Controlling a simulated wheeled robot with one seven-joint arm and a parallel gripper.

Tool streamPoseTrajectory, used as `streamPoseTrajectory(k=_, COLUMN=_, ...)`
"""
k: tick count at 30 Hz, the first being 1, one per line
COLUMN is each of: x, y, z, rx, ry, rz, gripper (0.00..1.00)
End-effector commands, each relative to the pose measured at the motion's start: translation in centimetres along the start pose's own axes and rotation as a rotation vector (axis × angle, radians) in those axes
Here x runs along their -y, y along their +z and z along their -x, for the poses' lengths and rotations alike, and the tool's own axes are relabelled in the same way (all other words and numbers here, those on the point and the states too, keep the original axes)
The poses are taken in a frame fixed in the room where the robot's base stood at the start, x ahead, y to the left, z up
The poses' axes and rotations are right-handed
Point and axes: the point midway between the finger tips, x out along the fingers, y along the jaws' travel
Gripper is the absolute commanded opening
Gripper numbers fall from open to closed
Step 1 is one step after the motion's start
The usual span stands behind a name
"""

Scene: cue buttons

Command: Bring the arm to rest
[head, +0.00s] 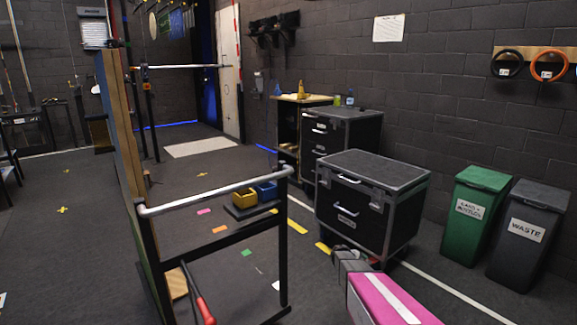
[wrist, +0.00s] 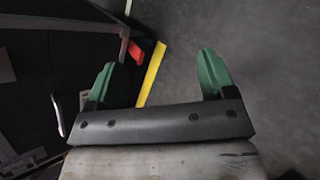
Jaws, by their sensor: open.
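My gripper (wrist: 158,78) shows in the wrist view with its two green fingers spread wide apart. Nothing is between the fingers. Beyond them is dark grey floor, with a yellow strip (wrist: 152,73) running between the fingers. The black case with a pale handle (wrist: 58,116) fills the left side of the wrist view. In the head view I cannot make out the gripper's fingers.
The black drawer case (head: 367,205) stands right of centre, with the green bin (head: 473,222) and grey waste bin (head: 524,243) beyond. A barrier with a pale top rail (head: 215,193) stands in front. Blue and yellow boxes (head: 245,198) sit behind it. Floor at left is open.

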Motion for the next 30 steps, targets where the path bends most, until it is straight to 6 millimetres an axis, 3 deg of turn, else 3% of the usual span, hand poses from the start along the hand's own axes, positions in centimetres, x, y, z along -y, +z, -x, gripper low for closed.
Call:
streamPoseTrajectory(k=1, x=1.8, y=3.0, z=3.5, rx=-0.028, ry=-0.064, rz=-0.102, gripper=0.77)
streamPoseTrajectory(k=6, x=6.4, y=8.0, z=12.0, rx=-0.111, ry=-0.312, rz=-0.439, gripper=0.77)
streamPoseTrajectory(k=12, x=11.8, y=12.6, z=22.2, rx=-0.184, ry=-0.626, rz=-0.765, gripper=0.77)
streamPoseTrajectory(k=15, x=13.8, y=14.2, z=26.2, rx=-0.205, ry=-0.76, rz=-0.875, gripper=0.77)
streamPoseTrajectory(k=18, x=15.1, y=15.1, z=29.0, rx=-0.216, ry=-0.858, rz=-0.945, gripper=0.77)
streamPoseTrajectory(k=21, x=15.6, y=15.4, z=30.5, rx=-0.222, ry=-0.913, rz=-0.982, gripper=0.77)
streamPoseTrajectory(k=30, x=15.7, y=15.4, z=30.9, rx=-0.223, ry=-0.936, rz=-0.995, gripper=0.77)
